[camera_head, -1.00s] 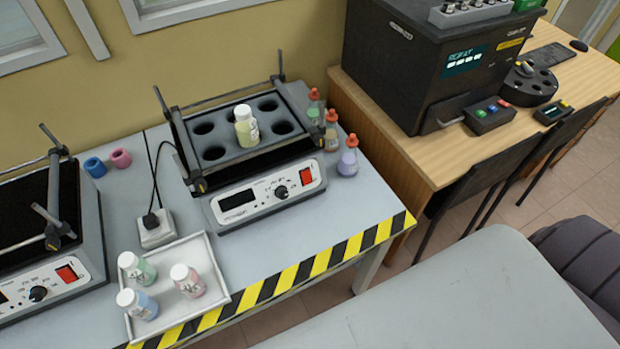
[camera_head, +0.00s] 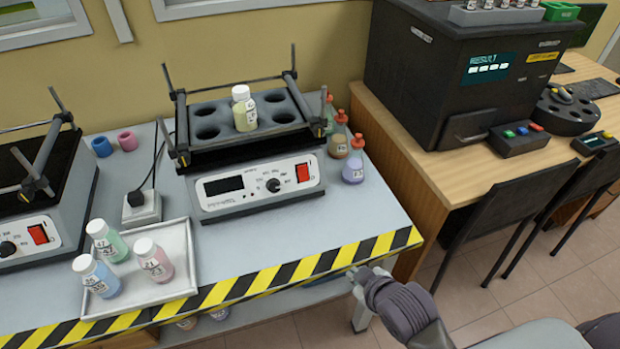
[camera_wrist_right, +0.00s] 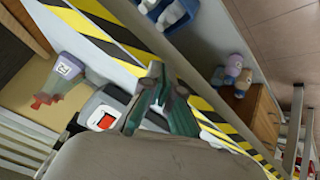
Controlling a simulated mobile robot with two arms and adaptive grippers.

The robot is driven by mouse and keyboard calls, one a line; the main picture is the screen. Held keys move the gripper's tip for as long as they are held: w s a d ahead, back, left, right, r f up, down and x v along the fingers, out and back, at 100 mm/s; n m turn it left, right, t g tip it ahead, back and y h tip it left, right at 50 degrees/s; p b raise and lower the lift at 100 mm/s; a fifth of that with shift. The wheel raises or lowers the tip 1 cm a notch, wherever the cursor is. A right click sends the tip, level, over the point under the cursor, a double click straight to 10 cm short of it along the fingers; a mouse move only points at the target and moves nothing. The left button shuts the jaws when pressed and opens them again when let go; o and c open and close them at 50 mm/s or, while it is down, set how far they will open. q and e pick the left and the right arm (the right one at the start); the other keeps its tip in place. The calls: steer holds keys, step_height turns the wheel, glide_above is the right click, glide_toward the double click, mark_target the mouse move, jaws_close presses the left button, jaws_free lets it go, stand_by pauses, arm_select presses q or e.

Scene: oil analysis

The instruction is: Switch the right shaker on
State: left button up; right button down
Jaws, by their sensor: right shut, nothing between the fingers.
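The right shaker (camera_head: 262,190) stands on the grey bench, with a dark display, a knob and a red switch (camera_head: 303,171) on its white front panel. A white-capped bottle with yellowish liquid (camera_head: 244,110) stands in the middle of its rack. My right gripper (camera_head: 352,272) is in front of the bench's striped edge, below and right of the switch and apart from it. In the right wrist view its teal fingers (camera_wrist_right: 158,84) are shut and empty. The red switch also shows there (camera_wrist_right: 106,121), left of the fingers. My left gripper is not in view.
Dropper bottles (camera_head: 352,162) stand close to the shaker's right side. A white tray (camera_head: 180,288) with three bottles is at front left. Another shaker (camera_head: 60,205) stands at far left. A power socket (camera_head: 141,206) lies between the shakers. Bench space before the right shaker is clear.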

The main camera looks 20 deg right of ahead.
steer(key=w+r+n+t, duration=0.2)
steer(key=w, duration=0.1)
steer(key=w+a+r+n+t+y, duration=0.1)
steer(key=w+r+n+t, duration=0.1)
steer(key=w, duration=0.2)
steer(key=w+r+n+t+y, duration=0.1)
steer(key=w+r+n+t, duration=0.1)
steer(key=w, duration=0.1)
steer(key=shift+w+a, duration=0.2)
steer(key=shift+a, duration=0.1)
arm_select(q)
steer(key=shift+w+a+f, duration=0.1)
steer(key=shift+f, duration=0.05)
arm_select(e)
steer(key=w+a+r+n+t+y, duration=0.2)
steer(key=r+n+y, duration=0.5)
steer(key=n, duration=0.4)
steer(key=shift+w+a+r+t+y, duration=0.25)
steer(key=shift+w+t+y, duration=0.35)
steer(key=shift+w+y, duration=0.25)
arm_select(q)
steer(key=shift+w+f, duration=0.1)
arm_select(e)
steer(key=shift+f, duration=0.1)
